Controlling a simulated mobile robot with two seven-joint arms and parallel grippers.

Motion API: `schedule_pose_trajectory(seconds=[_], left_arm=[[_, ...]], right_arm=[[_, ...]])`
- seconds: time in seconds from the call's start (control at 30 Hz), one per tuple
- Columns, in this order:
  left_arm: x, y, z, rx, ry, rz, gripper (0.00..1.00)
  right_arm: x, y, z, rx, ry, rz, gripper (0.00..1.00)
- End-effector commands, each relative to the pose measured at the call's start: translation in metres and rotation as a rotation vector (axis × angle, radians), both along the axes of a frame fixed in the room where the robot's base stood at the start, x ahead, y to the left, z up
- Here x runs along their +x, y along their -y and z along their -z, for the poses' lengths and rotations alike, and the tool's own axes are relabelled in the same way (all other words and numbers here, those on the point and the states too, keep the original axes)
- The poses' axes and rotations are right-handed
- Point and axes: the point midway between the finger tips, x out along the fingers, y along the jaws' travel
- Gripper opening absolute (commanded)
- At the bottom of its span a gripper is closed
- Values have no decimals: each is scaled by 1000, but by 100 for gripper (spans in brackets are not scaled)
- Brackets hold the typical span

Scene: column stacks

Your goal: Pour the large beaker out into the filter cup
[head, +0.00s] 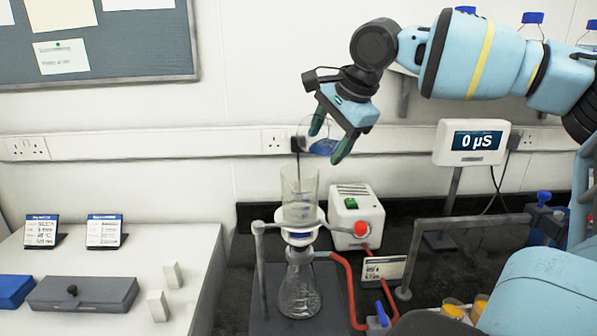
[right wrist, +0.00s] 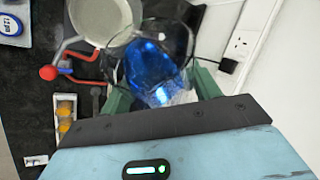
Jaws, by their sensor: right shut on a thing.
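The large beaker (head: 322,147) is clear glass with blue liquid in it. My right gripper (head: 330,142) is shut on it, with green fingers on either side. It hangs tilted above and slightly right of the filter cup (head: 299,190). The filter cup is a tall clear cylinder seated over a flask (head: 299,288). In the right wrist view the blue liquid lies in the beaker (right wrist: 152,72), and the pale round inside of the filter cup (right wrist: 104,18) shows beyond its rim. I see no clear stream between them. My left gripper is not in view.
A white pump box (head: 355,215) with a red knob and red hose stands right of the filter cup. A meter (head: 473,142) reading 0 µS stands behind on the right. A grey rail (head: 470,221) crosses the right bench. The left table (head: 205,262) holds cards and boxes.

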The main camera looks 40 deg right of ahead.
Motion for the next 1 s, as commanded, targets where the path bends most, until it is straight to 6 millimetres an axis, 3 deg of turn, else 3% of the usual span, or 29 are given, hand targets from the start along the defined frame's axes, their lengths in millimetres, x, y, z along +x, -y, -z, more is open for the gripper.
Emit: schedule_pose_trajectory(seconds=[1.0], left_arm=[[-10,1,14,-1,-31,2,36]], right_arm=[[-1,-11,-4,-200,19,0,35]])
